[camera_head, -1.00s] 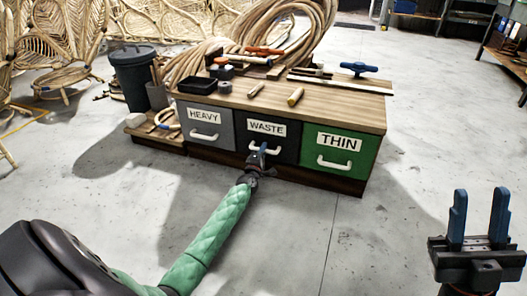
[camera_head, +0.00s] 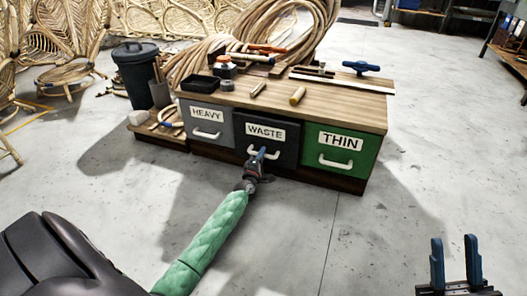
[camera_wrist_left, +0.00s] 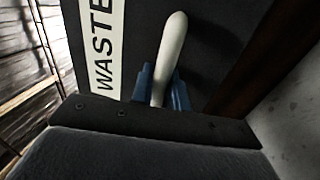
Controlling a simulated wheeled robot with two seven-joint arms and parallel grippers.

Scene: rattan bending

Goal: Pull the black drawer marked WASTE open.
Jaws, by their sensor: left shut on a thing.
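The black drawer marked WASTE (camera_head: 241,134) is in the middle of the cabinet, between the grey HEAVY drawer and the green THIN drawer. Its front stands slightly forward of its neighbours. My left gripper (camera_head: 261,154) is shut on its white handle, which also shows between the blue fingers in the left wrist view (camera_wrist_left: 172,50). The WASTE label (camera_wrist_left: 101,45) shows sideways there. In the head view the gripper partly hides the handle (camera_head: 273,155). My right gripper (camera_head: 455,240) is open and empty at the lower right, apart from the cabinet.
The wooden cabinet top (camera_head: 330,107) carries tools, a black tray (camera_head: 200,84) and rattan coils (camera_head: 290,35). A dark bin (camera_head: 137,75) stands to the left. The grey floor before the drawers is clear.

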